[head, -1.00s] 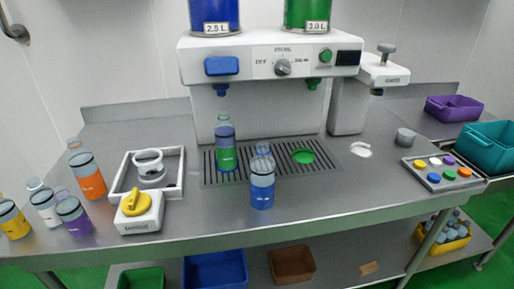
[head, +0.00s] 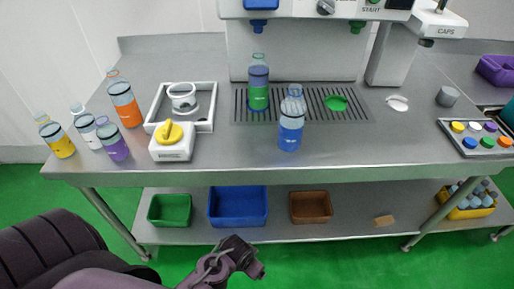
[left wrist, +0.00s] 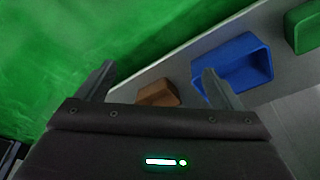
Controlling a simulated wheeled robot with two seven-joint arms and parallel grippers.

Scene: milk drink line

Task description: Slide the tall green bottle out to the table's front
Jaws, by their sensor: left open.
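The tall green bottle (head: 258,84) stands upright on the slotted drip grate (head: 240,105) under the machine, left of the green disc. A blue bottle (head: 291,126) stands upright nearer the table's front edge, to its right. My left gripper (head: 257,257) is low in front of the table, below the tabletop and well away from the bottle. In the left wrist view my left gripper (left wrist: 157,80) is open and empty, with fingers spread over the green floor and lower shelf. The green bottle is not in the left wrist view. My right gripper is not in view.
Orange (head: 124,104), purple (head: 112,141), white and yellow bottles stand at the left. A white frame (head: 209,105) and yellow-knobbed box (head: 172,144) stand nearby. A cap tray (head: 478,138) lies at the right. Green, blue (head: 238,206) and brown (head: 310,207) bins sit on the lower shelf.

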